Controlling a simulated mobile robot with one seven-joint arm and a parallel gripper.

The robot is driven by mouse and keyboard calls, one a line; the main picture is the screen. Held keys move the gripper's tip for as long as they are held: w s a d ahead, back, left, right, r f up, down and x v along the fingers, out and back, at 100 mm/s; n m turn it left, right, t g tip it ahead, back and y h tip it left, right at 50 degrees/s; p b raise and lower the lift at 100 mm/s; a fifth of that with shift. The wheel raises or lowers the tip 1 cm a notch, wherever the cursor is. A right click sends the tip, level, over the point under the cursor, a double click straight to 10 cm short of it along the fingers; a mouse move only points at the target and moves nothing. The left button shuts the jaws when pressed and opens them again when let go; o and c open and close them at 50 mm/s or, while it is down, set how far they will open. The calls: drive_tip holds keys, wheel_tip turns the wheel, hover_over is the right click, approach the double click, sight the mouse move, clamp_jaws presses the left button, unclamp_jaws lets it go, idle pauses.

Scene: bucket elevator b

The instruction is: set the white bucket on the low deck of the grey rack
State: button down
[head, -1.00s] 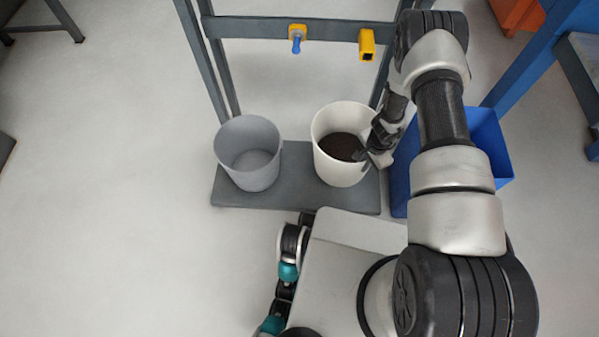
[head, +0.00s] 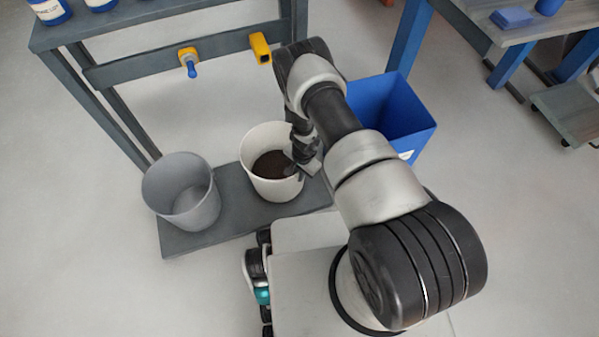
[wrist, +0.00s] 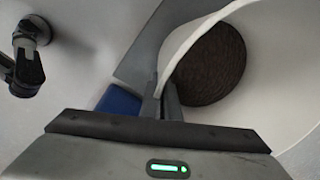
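The white bucket (head: 262,187) stands upright on the low deck (head: 228,220) of the grey rack (head: 120,122), with dark contents inside. It appears to rest on the deck. My gripper (head: 303,163) is at the right side of its rim. In the wrist view my gripper (wrist: 162,104) has one finger on each side of the bucket wall (wrist: 205,38), and they look closed on it. The wrist view also shows the dark contents (wrist: 210,65). My forearm hides part of the deck's right end.
A grey bucket (head: 180,200) stands on the deck's left part, apart from the white one. A blue bin (head: 400,115) stands right of the rack. A crossbar with yellow fittings (head: 260,48) spans above. A blue-legged bench (head: 408,35) is at the upper right. Floor at left is clear.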

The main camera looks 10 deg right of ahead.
drive_tip(key=shift+w+f, duration=0.15)
drive_tip(key=shift+f, duration=0.75)
drive_tip(key=c, duration=2)
unclamp_jaws()
drive_tip(key=shift+f, duration=0.1)
